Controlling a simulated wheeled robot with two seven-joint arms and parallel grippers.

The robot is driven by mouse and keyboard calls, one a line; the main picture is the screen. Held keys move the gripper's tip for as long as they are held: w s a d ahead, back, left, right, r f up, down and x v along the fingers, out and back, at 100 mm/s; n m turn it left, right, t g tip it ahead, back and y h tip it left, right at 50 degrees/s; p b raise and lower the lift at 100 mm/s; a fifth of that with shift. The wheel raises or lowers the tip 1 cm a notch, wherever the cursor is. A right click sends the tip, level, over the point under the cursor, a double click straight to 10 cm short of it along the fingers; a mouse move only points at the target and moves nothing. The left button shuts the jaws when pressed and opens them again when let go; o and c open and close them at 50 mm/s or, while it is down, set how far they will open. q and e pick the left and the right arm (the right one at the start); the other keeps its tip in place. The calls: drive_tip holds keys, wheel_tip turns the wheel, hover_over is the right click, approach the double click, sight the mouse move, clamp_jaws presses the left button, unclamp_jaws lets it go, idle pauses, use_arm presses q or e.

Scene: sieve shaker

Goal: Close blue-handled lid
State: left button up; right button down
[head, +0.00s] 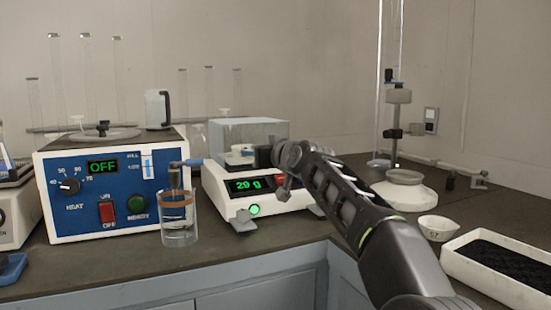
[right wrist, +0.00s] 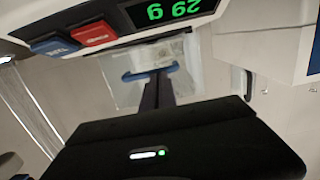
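The balance (head: 225,205) reads 29 g and carries a clear, box-shaped cover (head: 250,132) with a pale pan area inside. In the right wrist view a blue handle bar (right wrist: 140,76) lies across a clear panel (right wrist: 187,58), below the balance display (right wrist: 172,10). My right gripper (head: 272,156) reaches in from the lower right to the front right of the clear cover. Its dark fingers (right wrist: 157,88) point at the blue handle and overlap it in the right wrist view. Contact and finger gap cannot be made out. My left gripper is out of view.
A blue water bath (head: 108,190) stands left of the balance, with a glass beaker (head: 179,235) before it. A small white bowl (head: 438,227) and a white tray (head: 495,285) of black material lie right of my arm. Clear bench lies in front of the balance.

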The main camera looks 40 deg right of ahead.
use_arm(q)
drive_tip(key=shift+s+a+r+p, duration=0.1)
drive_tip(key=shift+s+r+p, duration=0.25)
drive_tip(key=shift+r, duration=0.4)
use_arm(e)
drive_tip(key=s+a+f, duration=0.1)
drive_tip(key=s+a, duration=0.1)
drive_tip(key=s, duration=0.7)
drive_tip(key=shift+a+f, duration=0.3)
drive_tip(key=shift+a, duration=0.1)
